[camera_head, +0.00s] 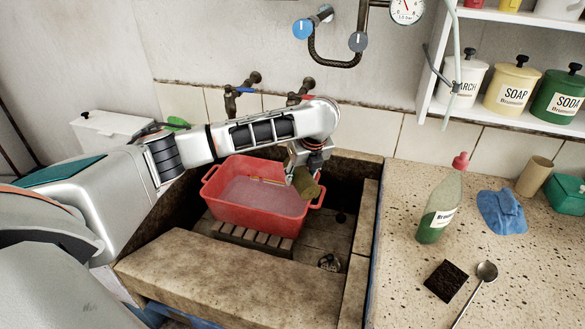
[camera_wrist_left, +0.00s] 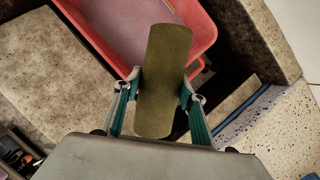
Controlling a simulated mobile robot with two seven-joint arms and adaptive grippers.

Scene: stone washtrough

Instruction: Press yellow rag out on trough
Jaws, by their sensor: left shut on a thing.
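The yellow rag (camera_head: 307,186) looks like a dull olive-yellow roll. My left gripper (camera_head: 308,172) is shut on it, at the right end of the red basin. In the left wrist view the rag (camera_wrist_left: 162,75) sits between the two fingers (camera_wrist_left: 160,97), with one end reaching over the basin's rim. The stone trough (camera_head: 235,272) surrounds the basin, and its front ledge is bare. I cannot tell whether the rag touches the basin. My right gripper is not in view.
The red basin (camera_head: 250,217) holds cloudy liquid and stands on a slatted rack (camera_head: 254,240) in the trough. Taps (camera_head: 240,92) stick out of the wall behind. On the right counter are a green bottle (camera_head: 441,205), blue cloth (camera_head: 502,212), dark pad (camera_head: 446,281) and spoon (camera_head: 486,271).

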